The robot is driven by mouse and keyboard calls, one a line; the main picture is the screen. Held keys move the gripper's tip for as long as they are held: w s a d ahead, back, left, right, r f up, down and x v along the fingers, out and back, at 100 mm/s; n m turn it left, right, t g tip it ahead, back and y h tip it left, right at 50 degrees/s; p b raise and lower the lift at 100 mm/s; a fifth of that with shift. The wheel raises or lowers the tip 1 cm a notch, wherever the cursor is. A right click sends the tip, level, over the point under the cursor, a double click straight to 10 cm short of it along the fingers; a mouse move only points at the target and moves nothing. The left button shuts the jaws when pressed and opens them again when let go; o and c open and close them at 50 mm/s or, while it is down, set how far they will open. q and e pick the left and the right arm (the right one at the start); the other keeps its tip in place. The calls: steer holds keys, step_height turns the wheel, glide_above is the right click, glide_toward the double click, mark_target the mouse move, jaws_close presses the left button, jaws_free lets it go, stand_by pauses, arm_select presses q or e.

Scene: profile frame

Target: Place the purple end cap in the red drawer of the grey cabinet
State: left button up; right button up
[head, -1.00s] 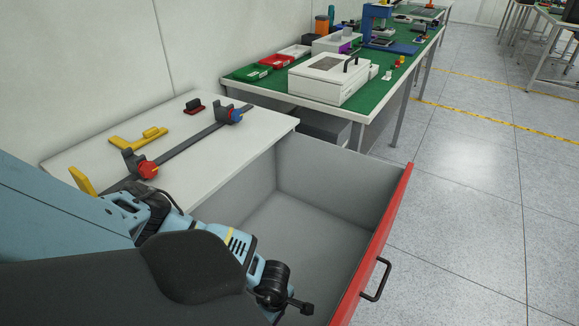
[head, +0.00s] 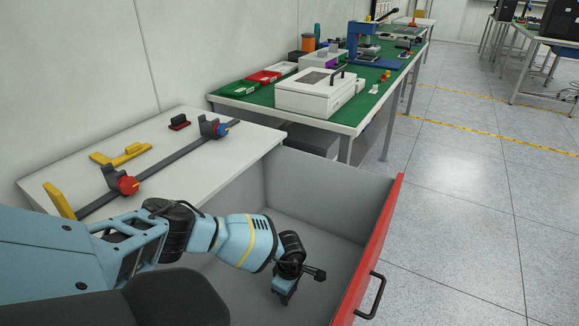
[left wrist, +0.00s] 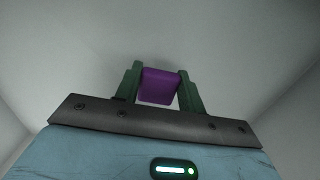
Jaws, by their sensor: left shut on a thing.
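The purple end cap (left wrist: 159,87) sits between the two green fingers of my left gripper (left wrist: 160,92) in the left wrist view, and the gripper is shut on it. In the head view my left gripper (head: 285,291) reaches down inside the open red drawer (head: 372,250), above its grey floor. The end cap is hidden there. The drawer has a red front with a black handle (head: 371,297). The drawer's inside looks empty apart from my arm. My right gripper is not in view.
The white cabinet top (head: 75,170) carries a dark bar with red and blue clamps (head: 126,184) and a yellow tool (head: 122,155). A green-topped bench (head: 345,115) with a white box (head: 315,92) stands behind. Open floor lies to the right.

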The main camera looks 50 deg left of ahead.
arm_select(q)
steer(key=shift+f+b, duration=0.5)
steer(key=shift+f, duration=1.25)
steer(key=shift+f, duration=0.1)
steer(key=o, duration=0.5)
steer(key=shift+f, duration=0.1)
steer(key=o, duration=0.4)
steer(key=shift+o, duration=0.2)
